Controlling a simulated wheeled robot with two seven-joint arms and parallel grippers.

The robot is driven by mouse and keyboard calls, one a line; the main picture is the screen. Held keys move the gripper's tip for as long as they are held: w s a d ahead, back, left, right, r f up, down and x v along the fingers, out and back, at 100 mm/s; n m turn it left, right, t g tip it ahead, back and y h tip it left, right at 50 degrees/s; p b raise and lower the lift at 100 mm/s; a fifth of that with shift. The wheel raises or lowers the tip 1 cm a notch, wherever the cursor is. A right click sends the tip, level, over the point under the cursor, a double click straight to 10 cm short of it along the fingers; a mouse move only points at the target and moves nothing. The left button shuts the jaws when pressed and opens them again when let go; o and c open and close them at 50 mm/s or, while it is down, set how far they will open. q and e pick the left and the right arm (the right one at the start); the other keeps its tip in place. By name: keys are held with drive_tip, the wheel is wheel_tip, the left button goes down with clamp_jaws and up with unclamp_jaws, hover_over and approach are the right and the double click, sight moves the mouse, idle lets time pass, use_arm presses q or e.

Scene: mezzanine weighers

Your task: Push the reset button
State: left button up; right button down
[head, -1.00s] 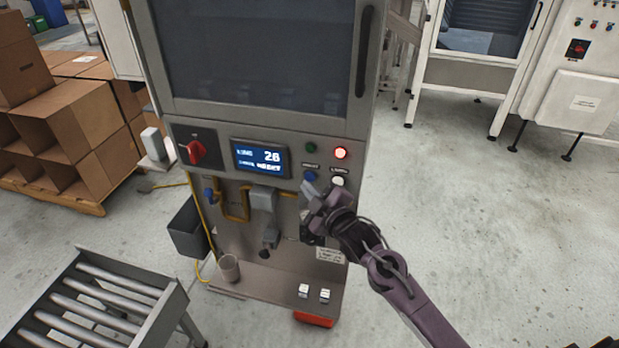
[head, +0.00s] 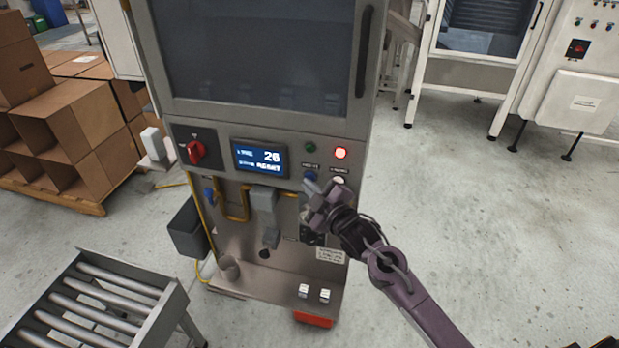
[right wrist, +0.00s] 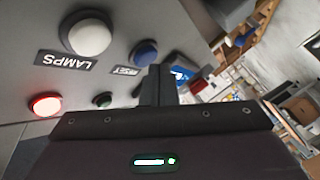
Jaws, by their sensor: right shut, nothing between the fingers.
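The blue reset button (head: 310,176) sits under its label on the front panel of the grey machine (head: 290,140). It also shows in the right wrist view (right wrist: 145,52), next to a label reading RESET, upside down. My right gripper (head: 309,187) is shut and empty, its fingertips just below the blue button in the head view. In the right wrist view the closed fingers (right wrist: 158,72) stand beside the button; I cannot tell whether they touch it. My left gripper is not in view.
A white lamps button (right wrist: 88,35), a lit red lamp (head: 340,153) and a green one (head: 311,147) are close by. A display (head: 260,158) and red rotary switch (head: 196,152) are to the left. A roller conveyor (head: 100,300) stands lower left.

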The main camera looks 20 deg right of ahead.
drive_tip(key=shift+w+d, duration=0.25)
drive_tip(key=shift+w, duration=0.1)
idle(0.9)
drive_tip(key=shift+s, duration=0.1)
drive_tip(key=shift+s+a+p, duration=0.3)
drive_tip(key=shift+s+a, duration=0.15)
drive_tip(key=shift+s, duration=0.2)
drive_tip(key=s+a+p, duration=0.1)
drive_tip(key=s, duration=0.1)
drive_tip(key=s+a, duration=0.1)
drive_tip(key=s, duration=0.1)
drive_tip(key=shift+a+p, duration=0.4)
idle(0.6)
